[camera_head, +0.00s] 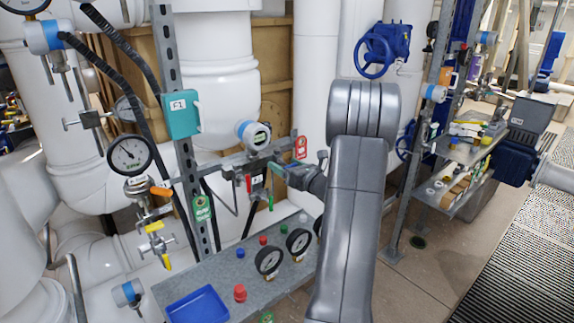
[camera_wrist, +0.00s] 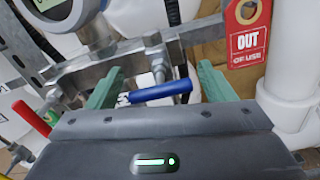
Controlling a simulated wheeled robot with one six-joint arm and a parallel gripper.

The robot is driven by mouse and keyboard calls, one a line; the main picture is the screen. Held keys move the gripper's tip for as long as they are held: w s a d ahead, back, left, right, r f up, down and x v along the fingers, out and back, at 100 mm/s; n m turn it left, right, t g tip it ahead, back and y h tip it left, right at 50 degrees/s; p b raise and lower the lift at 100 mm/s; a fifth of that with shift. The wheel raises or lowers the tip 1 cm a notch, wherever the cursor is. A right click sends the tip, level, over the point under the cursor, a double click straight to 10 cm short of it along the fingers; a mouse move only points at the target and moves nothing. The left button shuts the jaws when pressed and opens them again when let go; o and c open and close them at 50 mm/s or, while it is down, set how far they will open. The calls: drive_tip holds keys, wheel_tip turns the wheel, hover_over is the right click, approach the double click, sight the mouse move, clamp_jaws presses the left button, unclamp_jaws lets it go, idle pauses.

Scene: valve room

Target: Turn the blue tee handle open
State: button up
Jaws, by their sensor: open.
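The blue tee handle (camera_wrist: 160,92) shows in the wrist view as a short bar, slightly tilted with its right end higher, on a metal stem below a grey rail. In the head view my gripper (camera_head: 280,169) is at the rail, reaching in from the right. The blue handle cannot be made out clearly there.
A red handle (camera_wrist: 32,117) is left of my gripper. A red "OUT OF USE" tag (camera_wrist: 246,42) hangs at the right. A round gauge (camera_head: 252,134) is above the rail. A grey shelf (camera_head: 215,275) with dials and a blue tray (camera_head: 198,305) lies below.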

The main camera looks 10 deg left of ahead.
drive_tip(key=c, duration=1)
